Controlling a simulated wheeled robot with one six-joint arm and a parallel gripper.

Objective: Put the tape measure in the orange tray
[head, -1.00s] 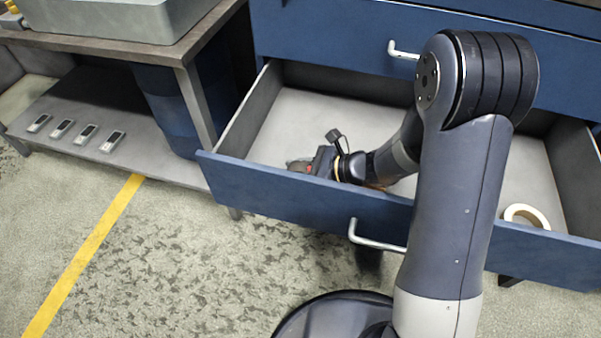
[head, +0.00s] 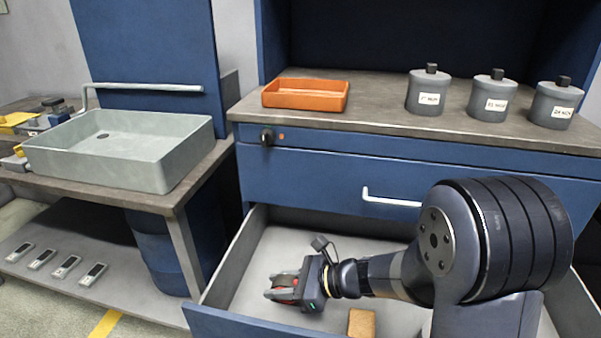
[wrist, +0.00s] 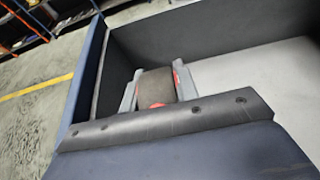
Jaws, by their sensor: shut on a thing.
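The orange tray (head: 305,97) is a shallow rectangular tray on the counter at the upper middle of the head view, and it looks empty. My gripper (head: 276,288) is inside the open drawer's outline, below and in front of the tray. It is shut on a dark grey-brown thing, which I take to be the tape measure (wrist: 155,86). In the wrist view my gripper (wrist: 157,86) has one finger on each side of it, with red showing at its edges. The fingers hide much of it in the head view.
The blue drawer (head: 240,322) stands open under the counter, with a brown block (head: 361,322) in it. Lidded grey canisters (head: 428,93) stand on the counter right of the tray. A grey basin (head: 120,150) is on the left bench. Small grey devices (head: 67,267) lie on its lower shelf.

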